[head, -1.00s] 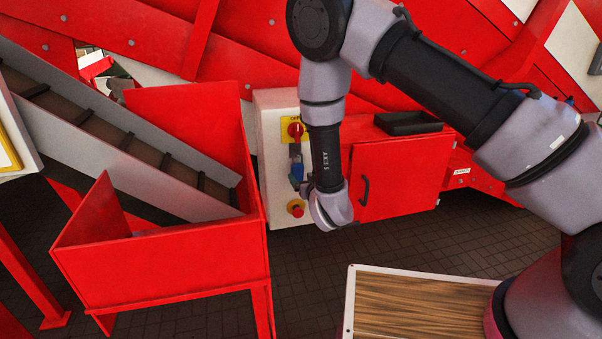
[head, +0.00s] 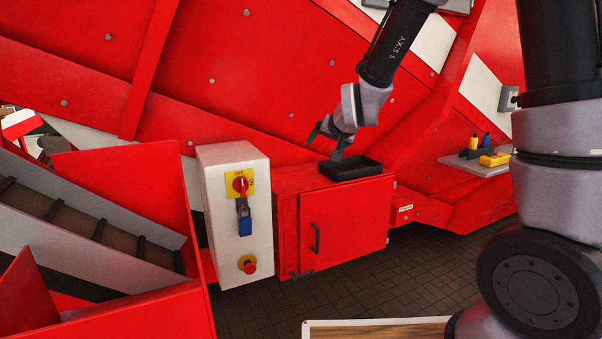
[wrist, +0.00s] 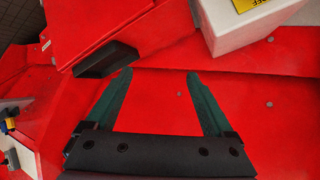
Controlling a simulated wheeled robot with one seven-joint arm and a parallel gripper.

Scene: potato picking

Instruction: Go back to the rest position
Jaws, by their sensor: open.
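My gripper (head: 327,144) is open and empty in the head view. It is in the air above the left part of the black tray on the red cabinet. In the wrist view my gripper (wrist: 160,75) shows two dark green fingers spread apart, with only red machine panel between them. My arm comes down from the top right of the head view.
A grey control box (head: 225,270) carries a red switch, a blue padlock and a red button. Beside it is the red cabinet (head: 350,225) with the black tray (head: 350,170). A red hopper (head: 120,315), conveyor (head: 85,232) and tool shelf (head: 478,164) stand around.

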